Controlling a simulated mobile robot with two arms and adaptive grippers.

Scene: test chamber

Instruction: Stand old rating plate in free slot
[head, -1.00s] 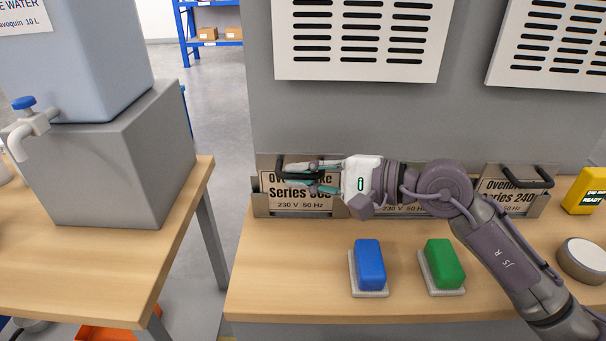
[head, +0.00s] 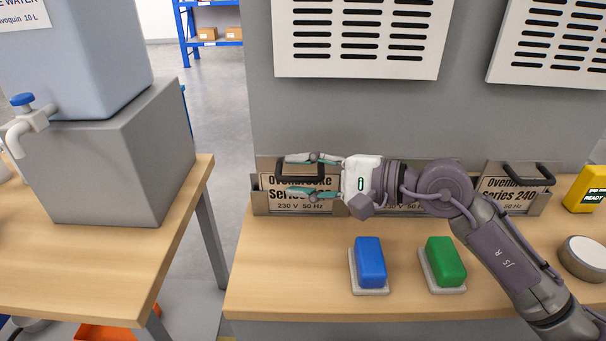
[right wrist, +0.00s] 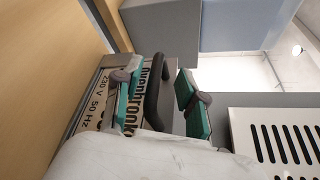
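A rating plate (head: 280,206) with a black handle (head: 302,180) stands in the left slot of the metal holder (head: 257,207) at the back of the bench. Its text is partly covered by my fingers. My right gripper (head: 300,175) is open, with one finger on each side of the handle and gaps between; the handle also shows between the fingers in the right wrist view (right wrist: 153,95). A second plate (head: 400,208) in the middle is mostly hidden behind my right arm. A "Series 240" plate (head: 507,195) with a handle stands in the right slot. My left gripper is out of view.
A blue block (head: 370,262) and a green block (head: 445,262) on grey bases sit on the bench front. A yellow device (head: 588,190) and a round-topped object (head: 585,258) are at the right. Vented panels (head: 362,38) hang above. A gap separates the left table (head: 90,262).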

